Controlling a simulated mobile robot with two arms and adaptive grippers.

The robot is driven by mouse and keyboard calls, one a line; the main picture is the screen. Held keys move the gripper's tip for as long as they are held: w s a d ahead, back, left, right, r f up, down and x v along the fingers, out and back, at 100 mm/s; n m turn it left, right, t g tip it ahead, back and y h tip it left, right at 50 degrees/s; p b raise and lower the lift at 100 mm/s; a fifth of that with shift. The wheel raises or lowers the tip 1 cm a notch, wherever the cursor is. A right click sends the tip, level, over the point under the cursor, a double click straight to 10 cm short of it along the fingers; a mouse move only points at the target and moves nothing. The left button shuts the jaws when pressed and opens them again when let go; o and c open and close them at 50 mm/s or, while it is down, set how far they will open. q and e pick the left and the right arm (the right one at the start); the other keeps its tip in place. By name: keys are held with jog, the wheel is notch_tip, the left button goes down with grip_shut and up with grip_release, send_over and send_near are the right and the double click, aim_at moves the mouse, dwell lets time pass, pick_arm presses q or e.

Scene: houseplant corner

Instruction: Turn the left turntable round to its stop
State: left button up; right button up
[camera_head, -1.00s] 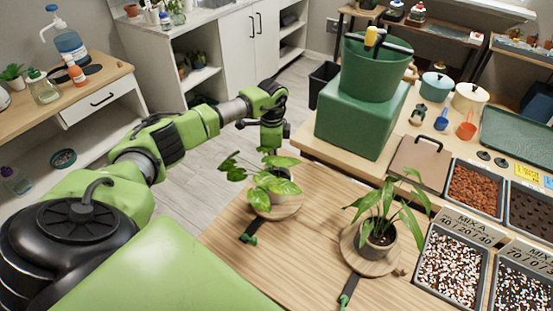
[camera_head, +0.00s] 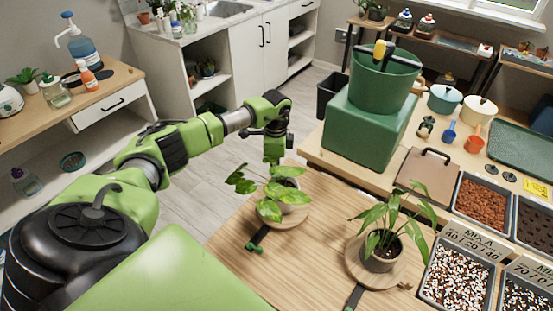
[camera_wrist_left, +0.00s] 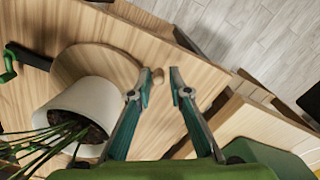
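The left turntable (camera_head: 298,219) is a round wooden disc bearing a leafy plant (camera_head: 270,190) in a pale pot (camera_head: 292,184). A dark strip with a green end (camera_head: 252,247) lies at its near left edge.
A second turntable (camera_head: 357,270) with a potted plant (camera_head: 385,240) stands to the right. Behind are a green block (camera_head: 365,135) with a bucket (camera_head: 383,85) on it, and a brown clipboard-like board (camera_head: 426,168). Soil trays (camera_head: 459,268) line the right.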

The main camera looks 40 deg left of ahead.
pick_arm(q)
notch_tip(320, 180, up, 12)
dwell(0.7)
jog(key=shift+s+f, duration=0.1)
dwell(0.4)
